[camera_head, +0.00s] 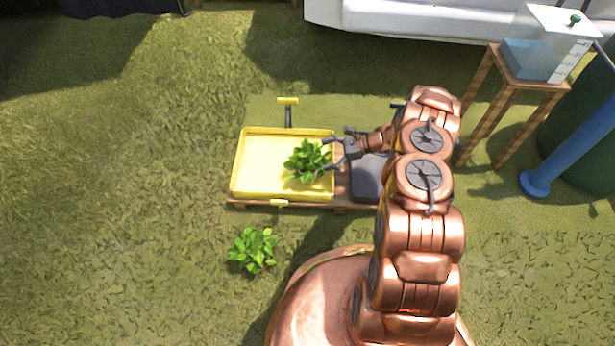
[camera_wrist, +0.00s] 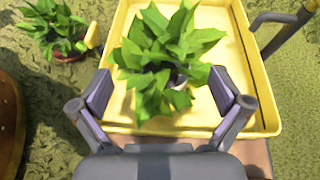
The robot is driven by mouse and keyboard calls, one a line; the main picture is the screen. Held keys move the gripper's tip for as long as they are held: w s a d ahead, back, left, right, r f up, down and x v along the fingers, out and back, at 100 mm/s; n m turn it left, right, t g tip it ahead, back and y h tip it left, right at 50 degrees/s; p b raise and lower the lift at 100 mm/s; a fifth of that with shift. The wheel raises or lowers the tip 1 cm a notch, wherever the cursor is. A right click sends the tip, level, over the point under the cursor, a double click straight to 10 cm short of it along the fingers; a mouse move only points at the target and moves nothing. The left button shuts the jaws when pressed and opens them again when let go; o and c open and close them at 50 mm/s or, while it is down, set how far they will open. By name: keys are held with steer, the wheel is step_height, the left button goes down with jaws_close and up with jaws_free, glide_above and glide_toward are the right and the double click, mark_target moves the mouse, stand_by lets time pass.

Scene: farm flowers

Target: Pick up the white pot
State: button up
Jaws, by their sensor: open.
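The white pot (camera_wrist: 181,98) shows only as a small pale patch under the leaves of a green plant (camera_wrist: 160,62) in the wrist view. The plant stands in the yellow tray (camera_wrist: 262,62), near its front edge in that view. In the head view the plant (camera_head: 307,160) is at the right end of the yellow tray (camera_head: 258,160), and its leaves hide the pot. My gripper (camera_wrist: 169,90) is open, with one finger on each side of the plant. In the head view my gripper (camera_head: 331,156) reaches the plant from the right.
Another leafy plant (camera_head: 252,249) stands on the grass below the tray; its pot looks reddish-brown in the wrist view (camera_wrist: 68,54). A wooden stand (camera_head: 530,85) with a clear water tank (camera_head: 543,50) is at the upper right. A blue pipe (camera_head: 575,152) leans beside it. Grass at left is clear.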

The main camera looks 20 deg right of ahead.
mark_target(309, 165)
steer(key=shift+m+t, duration=0.3)
steer(key=shift+m, duration=0.1)
steer(key=f, duration=0.2)
steer(key=d+f, duration=0.1)
steer(key=f, duration=0.1)
steer(key=shift+s+d+b, duration=0.1)
steer(key=shift+b, duration=0.25)
steer(key=shift+f, duration=0.4)
steer(key=shift+r+b+x, duration=0.2)
steer(key=shift+b+x, duration=0.75)
steer(key=shift+x, duration=0.9)
steer(key=shift+r+b+x, duration=0.2)
steer(key=shift+b+x, duration=0.7)
steer(key=shift+x, duration=0.95)
steer(key=shift+c, duration=0.4)
steer(key=c, duration=1)
steer(key=shift+c, duration=0.3)
steer(key=shift+r, duration=0.15)
